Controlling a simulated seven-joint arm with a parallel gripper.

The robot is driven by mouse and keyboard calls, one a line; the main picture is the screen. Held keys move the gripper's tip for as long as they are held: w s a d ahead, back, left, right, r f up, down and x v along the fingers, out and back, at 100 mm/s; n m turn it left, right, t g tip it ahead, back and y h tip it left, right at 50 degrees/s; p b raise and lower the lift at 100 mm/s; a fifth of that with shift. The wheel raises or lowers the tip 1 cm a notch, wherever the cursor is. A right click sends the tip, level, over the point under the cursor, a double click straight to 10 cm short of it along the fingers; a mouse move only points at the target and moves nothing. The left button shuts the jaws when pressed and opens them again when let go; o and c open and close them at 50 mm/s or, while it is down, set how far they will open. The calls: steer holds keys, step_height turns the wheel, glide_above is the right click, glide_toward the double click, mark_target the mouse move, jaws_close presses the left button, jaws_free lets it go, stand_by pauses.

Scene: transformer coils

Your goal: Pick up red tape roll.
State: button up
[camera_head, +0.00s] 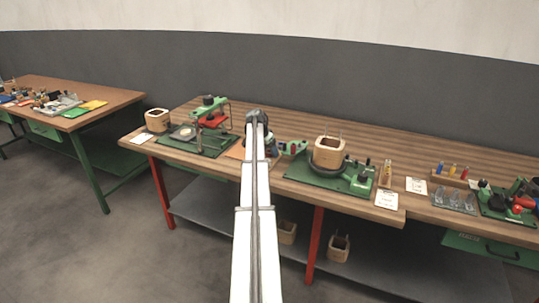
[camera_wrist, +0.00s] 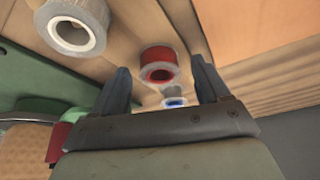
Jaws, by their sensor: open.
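The red tape roll (camera_wrist: 158,68) shows in the wrist view on the wooden table top, a ring with a pale core hole. My gripper (camera_wrist: 163,85) is open, with its two dark fingers on either side of the red roll in the picture. I cannot tell how far the fingertips are from the roll. Nothing is held between the fingers. In the head view my arm reaches out over the table, and its end hides the spot; the red roll cannot be made out there.
A larger grey-white tape roll (camera_wrist: 75,24) lies left of the red one, and a small blue-rimmed roll (camera_wrist: 174,102) lies close to it. A green machine base (camera_wrist: 35,110) is at the left. In the head view, a green winding stand (camera_head: 330,178) with a wooden coil form (camera_head: 328,154) stands right of my arm.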

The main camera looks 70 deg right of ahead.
steer(key=c, duration=1.1)
